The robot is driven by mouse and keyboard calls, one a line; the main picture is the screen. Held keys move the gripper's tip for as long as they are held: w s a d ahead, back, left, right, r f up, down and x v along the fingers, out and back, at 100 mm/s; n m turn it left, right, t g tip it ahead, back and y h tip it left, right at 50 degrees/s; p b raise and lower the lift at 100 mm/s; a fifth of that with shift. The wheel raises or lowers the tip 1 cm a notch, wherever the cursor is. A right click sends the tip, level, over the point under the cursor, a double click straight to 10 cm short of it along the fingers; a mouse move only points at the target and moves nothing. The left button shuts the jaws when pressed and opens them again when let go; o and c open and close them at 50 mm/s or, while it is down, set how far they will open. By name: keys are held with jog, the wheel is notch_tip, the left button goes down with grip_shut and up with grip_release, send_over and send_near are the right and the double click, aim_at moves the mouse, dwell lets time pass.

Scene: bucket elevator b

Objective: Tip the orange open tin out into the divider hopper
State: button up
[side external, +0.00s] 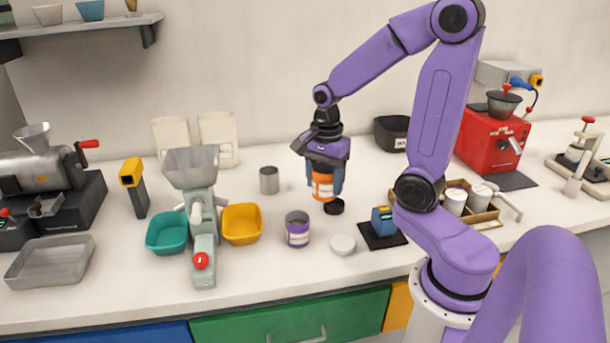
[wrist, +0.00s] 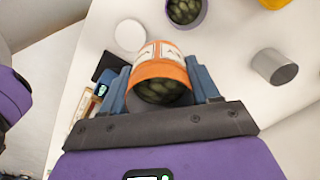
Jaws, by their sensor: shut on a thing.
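The orange open tin (side external: 322,187) has a white label and is held upright in my gripper (side external: 325,178), above the counter. In the wrist view the orange tin (wrist: 160,72) sits between the blue fingers of my gripper (wrist: 162,85), with dark green lumps inside it. The divider hopper (side external: 191,167) is a grey square funnel on a pale green stand, to the left of my gripper and well apart from it. A teal bin (side external: 167,233) and a yellow bin (side external: 241,224) stand on either side of its base.
A yellow-headed scanner (side external: 132,180) stands left of the hopper. A shelf (side external: 80,27) hangs at upper left.

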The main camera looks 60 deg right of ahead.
jog(key=w+a+f+n, duration=0.4)
jog(key=w+a+n, duration=0.5)
jog(key=n, duration=0.8)
jog(key=w+a+r+m, duration=0.2)
jog(key=a, duration=0.8)
jog(key=w+a+r+m, duration=0.2)
jog(key=w+a+m, duration=0.1)
jog(key=a, duration=0.6)
jog(key=w+r+m, duration=1)
jog(key=w+m, duration=0.3)
jog(key=shift+w+d+r, duration=0.2)
jog(key=shift+w+d, duration=0.15)
jog(key=shift+d, duration=0.05)
